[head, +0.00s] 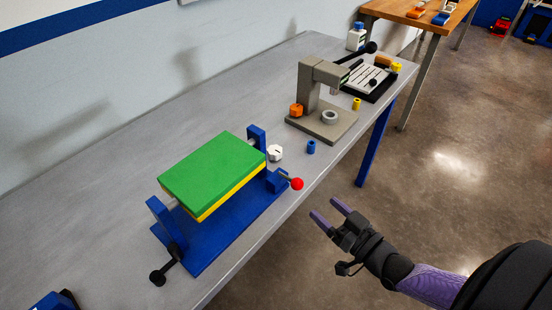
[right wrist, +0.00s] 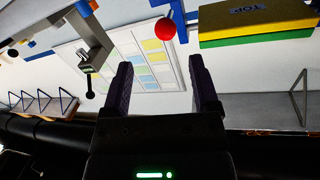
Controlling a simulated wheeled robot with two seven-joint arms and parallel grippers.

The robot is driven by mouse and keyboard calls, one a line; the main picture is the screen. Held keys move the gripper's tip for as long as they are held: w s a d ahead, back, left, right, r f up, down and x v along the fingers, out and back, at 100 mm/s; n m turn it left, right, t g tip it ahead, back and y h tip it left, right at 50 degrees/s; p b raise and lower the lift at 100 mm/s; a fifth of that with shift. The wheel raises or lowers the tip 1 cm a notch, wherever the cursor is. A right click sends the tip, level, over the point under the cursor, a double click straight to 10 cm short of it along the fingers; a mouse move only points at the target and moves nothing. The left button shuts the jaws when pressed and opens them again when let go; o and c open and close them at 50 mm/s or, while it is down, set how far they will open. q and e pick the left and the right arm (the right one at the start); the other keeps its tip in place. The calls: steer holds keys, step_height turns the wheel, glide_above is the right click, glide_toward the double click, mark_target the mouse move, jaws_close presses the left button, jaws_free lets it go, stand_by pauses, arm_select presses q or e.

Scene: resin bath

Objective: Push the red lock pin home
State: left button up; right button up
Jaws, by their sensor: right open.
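The red lock pin (head: 296,184) has a round red knob on a thin metal shaft. It sticks out of a blue block at the right end of the blue fixture (head: 215,240), which carries a green and yellow block (head: 212,172). The red knob also shows at the top of the right wrist view (right wrist: 165,30), beyond my fingertips. My right gripper (head: 327,211) is open and empty, off the bench's front edge, to the right of and below the knob in the head view, and apart from it. My left gripper is not in view.
A grey press (head: 307,95) with an orange block stands farther along the bench (head: 100,180). A white hex nut (head: 275,153) and a blue cylinder (head: 311,147) lie near the pin. A black crank handle (head: 158,277) sticks out at the fixture's near end. Open floor lies right of the bench.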

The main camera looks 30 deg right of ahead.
mark_target(297, 184)
steer(key=w, duration=0.3)
steer(key=w+a+b, duration=0.1)
steer(key=w, duration=0.1)
steer(key=w+a+b, duration=0.1)
steer(key=w, duration=0.2)
steer(key=shift+w+a+r, duration=0.1)
steer(key=shift+w+r, duration=0.1)
steer(key=shift+w, duration=0.1)
steer(key=shift+w+a+r, duration=0.1)
steer(key=shift+w, duration=0.25)
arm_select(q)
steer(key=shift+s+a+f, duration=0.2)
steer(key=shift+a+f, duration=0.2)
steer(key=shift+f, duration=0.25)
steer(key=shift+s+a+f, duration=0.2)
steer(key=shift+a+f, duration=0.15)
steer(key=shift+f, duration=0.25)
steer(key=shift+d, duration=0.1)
arm_select(e)
jaws_close()
